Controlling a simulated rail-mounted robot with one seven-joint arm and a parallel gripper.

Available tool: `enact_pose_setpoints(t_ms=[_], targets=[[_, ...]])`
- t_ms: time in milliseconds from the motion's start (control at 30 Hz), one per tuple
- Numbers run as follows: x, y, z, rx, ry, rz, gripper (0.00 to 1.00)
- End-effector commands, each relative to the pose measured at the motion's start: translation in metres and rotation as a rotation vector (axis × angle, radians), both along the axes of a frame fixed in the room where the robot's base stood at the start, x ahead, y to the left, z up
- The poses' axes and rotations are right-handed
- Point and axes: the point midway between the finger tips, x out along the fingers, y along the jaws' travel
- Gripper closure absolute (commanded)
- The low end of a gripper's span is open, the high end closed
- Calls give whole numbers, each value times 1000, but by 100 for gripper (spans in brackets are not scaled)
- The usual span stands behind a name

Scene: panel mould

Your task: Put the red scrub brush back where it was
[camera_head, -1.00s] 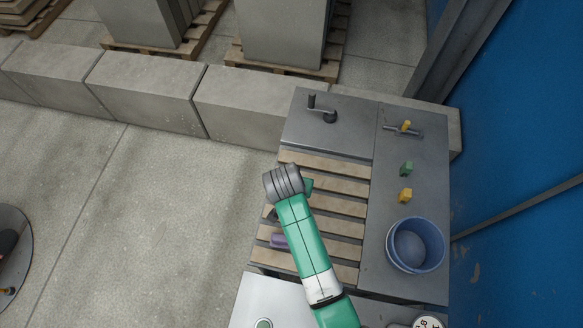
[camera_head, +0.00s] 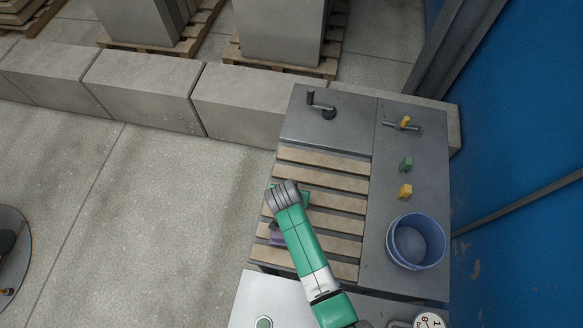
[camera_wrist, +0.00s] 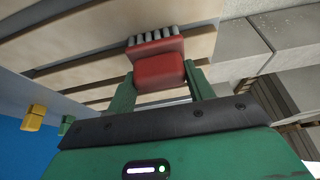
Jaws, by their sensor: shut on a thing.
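The red scrub brush (camera_wrist: 158,72) is between the two green fingers of my gripper (camera_wrist: 161,80) in the wrist view. Its pale bristles point away from the palm, towards wooden slats (camera_wrist: 90,55). My gripper is shut on the brush body. In the head view my wrist hangs over the left part of the slatted bench section (camera_head: 335,184), with a bit of green finger showing beside it. The brush is hidden there behind my wrist. I cannot tell whether the bristles touch the slats.
On the grey strip at right stand a blue bucket (camera_head: 416,242), a yellow block (camera_head: 405,191) and a green block (camera_head: 406,164). A crank handle (camera_head: 322,105) is at the back. The right-hand slats are clear.

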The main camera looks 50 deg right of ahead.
Motion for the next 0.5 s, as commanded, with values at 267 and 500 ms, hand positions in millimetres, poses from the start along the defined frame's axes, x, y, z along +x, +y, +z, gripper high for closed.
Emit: enact_pose_setpoints(t_ms=[267, 500], targets=[[0, 0, -3, 0, 0, 0, 26], [0, 0, -1, 0, 0, 0, 26]])
